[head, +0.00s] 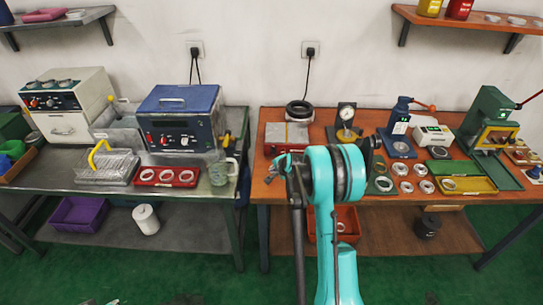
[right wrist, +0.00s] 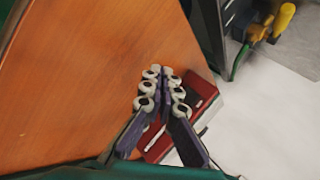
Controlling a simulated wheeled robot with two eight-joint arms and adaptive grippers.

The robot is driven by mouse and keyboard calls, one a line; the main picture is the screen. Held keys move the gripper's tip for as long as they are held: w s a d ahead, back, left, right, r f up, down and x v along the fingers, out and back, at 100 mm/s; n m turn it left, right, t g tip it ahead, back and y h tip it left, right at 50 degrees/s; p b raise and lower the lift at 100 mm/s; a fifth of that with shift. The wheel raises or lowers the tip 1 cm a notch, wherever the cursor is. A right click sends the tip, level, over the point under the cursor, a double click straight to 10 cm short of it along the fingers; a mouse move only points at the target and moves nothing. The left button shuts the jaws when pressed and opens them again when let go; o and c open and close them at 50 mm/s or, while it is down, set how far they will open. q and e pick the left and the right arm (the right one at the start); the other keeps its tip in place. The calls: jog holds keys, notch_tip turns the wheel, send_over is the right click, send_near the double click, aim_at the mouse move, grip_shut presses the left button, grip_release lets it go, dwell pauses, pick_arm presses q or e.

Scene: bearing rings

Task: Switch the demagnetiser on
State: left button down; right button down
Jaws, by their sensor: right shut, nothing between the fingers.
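A low box with a grey top and red front (head: 289,137), which I take to be the demagnetiser, stands at the left end of the orange table. My right gripper (head: 283,161) is shut and empty at its front left lower corner. In the right wrist view the fingers (right wrist: 164,76) come together just in front of the red face (right wrist: 203,91), which has a pale mark on it. The fingers hide part of that face. I cannot make out the switch or its position, nor whether the fingers touch the box. My left gripper is not in view.
A black ring-shaped device (head: 299,110) stands behind the box, below a wall socket (head: 311,50) with a cord. A dial gauge (head: 346,117) is to the right. A gap separates the orange table (head: 263,190) from the grey bench (head: 60,180). My right arm hides part of the table.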

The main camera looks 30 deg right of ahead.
aim_at(273, 151)
jog(key=shift+w+d, duration=0.2)
jog(key=shift+w, duration=0.25)
jog(key=w+d, duration=0.2)
jog(key=w, duration=0.1)
jog(key=w+d+f, duration=0.1)
jog(key=w, duration=0.1)
jog(key=shift+w+d, duration=0.55)
jog(key=shift+w, duration=0.2)
dwell(0.7)
jog(key=shift+w+d, duration=0.2)
jog(key=shift+w, duration=0.15)
jog(key=shift+w+d, duration=0.15)
jog(key=shift+w, duration=0.1)
dwell(0.7)
jog(key=shift+s, duration=0.1)
jog(key=shift+s+a+b, duration=0.35)
jog(key=shift+s, duration=0.15)
